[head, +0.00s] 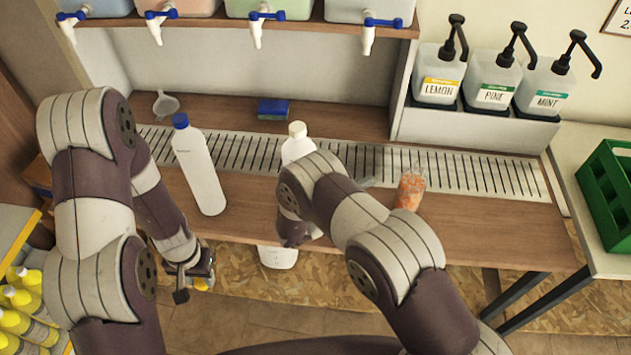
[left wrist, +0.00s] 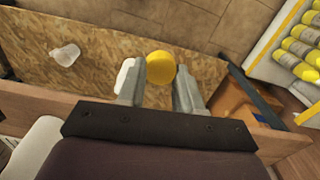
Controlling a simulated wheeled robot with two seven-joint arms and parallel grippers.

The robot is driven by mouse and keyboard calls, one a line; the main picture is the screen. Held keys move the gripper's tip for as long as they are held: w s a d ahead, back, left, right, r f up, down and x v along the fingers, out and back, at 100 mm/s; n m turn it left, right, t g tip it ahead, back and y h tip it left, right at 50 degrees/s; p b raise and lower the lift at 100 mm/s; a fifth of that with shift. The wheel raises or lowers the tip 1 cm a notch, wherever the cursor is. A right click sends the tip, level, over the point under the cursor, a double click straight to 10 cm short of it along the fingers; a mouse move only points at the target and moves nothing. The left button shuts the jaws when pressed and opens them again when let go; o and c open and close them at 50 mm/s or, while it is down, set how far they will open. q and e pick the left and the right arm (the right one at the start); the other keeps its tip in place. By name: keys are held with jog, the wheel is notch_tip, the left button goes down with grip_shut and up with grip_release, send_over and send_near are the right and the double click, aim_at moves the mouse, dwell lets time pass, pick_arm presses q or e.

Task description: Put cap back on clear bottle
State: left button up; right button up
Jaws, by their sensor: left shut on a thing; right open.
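My left gripper (head: 190,282) is in front of and below the counter's front edge, at the left. In the left wrist view its two fingers (left wrist: 161,85) are shut on a round yellow cap (left wrist: 161,67). A bit of the cap also shows in the head view (head: 203,285). A clear bottle (head: 411,190) with orange contents stands on the counter, right of my right forearm. I see no cap on its top, though it is small. My right arm reaches over the counter's middle, and its gripper is hidden behind its own links.
A white bottle with a blue cap (head: 200,170) and a white-capped bottle (head: 297,148), partly covered by my right arm, stand on the counter. Pump bottles (head: 490,80) are at the back right, a green crate (head: 605,195) at far right. A whitish object (head: 278,257) is below the counter edge.

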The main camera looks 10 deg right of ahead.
aim_at(400, 190)
pick_arm(q)
jog(key=shift+s+r, duration=0.1)
jog(key=shift+s, duration=0.1)
jog(key=shift+w, duration=0.2)
jog(key=shift+r+p, duration=0.8)
jog(key=shift+p, duration=0.1)
pick_arm(e)
jog(key=x, duration=0.6)
jog(key=shift+w+d+r, duration=0.1)
jog(key=shift+d, duration=0.15)
jog(key=shift+w+d, duration=0.1)
jog(key=shift+d, duration=0.05)
